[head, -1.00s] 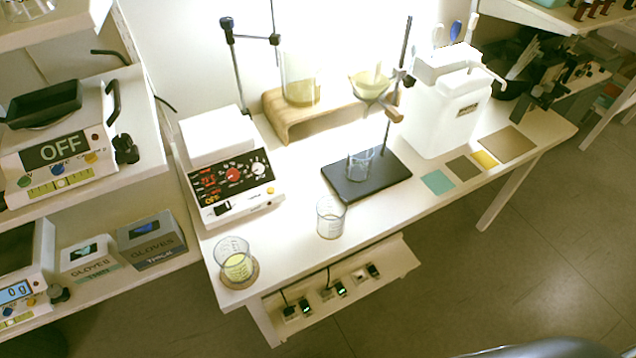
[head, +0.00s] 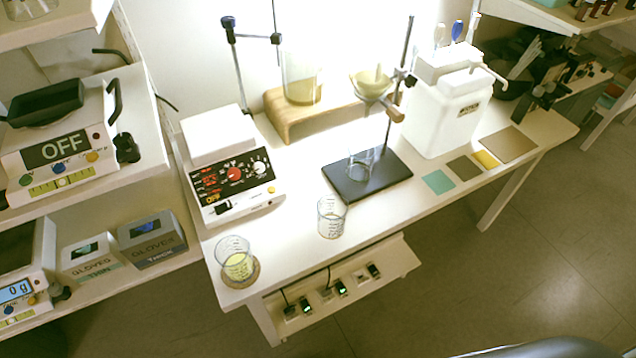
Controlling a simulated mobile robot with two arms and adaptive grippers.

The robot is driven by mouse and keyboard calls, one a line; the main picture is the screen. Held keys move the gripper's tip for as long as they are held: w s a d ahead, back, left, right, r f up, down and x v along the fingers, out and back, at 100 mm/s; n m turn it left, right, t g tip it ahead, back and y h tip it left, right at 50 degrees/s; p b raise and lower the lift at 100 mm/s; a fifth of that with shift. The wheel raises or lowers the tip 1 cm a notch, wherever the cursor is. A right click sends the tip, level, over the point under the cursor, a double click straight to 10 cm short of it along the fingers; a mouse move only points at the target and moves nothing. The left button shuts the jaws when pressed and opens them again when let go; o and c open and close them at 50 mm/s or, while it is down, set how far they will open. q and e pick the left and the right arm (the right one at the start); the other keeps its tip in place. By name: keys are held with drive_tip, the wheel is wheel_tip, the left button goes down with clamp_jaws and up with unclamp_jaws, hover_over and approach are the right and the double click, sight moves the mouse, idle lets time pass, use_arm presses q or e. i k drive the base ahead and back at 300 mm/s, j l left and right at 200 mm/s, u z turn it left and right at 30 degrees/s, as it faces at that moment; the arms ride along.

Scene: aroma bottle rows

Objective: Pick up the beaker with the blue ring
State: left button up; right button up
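Several glass beakers stand on the white bench. A clear beaker (head: 332,219) with printed marks stands near the front edge and looks empty. A beaker with pale yellow liquid (head: 237,265) stands on a round cork mat at the front left corner. A small clear beaker (head: 359,166) stands on the dark stand base, below the funnel. A large beaker with yellowish contents (head: 302,88) stands on the wooden riser. The rims look dark or bluish, and I cannot tell which beaker bears a blue ring. Neither of my grippers shows.
A white hotplate stirrer (head: 228,170) stands behind the yellow beaker. The stand's dark base (head: 376,188) carries a rod and funnel (head: 370,86). A white jug with a pump (head: 446,110) is at the back right. Coloured squares lie at right. The bench front between the beakers is clear.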

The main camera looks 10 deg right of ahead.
sight(233, 253)
drive_tip(key=i+l+u, duration=0.1)
drive_tip(key=l+u, duration=0.15)
drive_tip(key=u, duration=0.15)
drive_tip(key=i+l+u, duration=0.1)
drive_tip(key=l+u, duration=0.15)
drive_tip(key=u, duration=0.2)
drive_tip(key=l+u, duration=0.25)
drive_tip(key=u, duration=0.15)
drive_tip(key=i+l, duration=0.05)
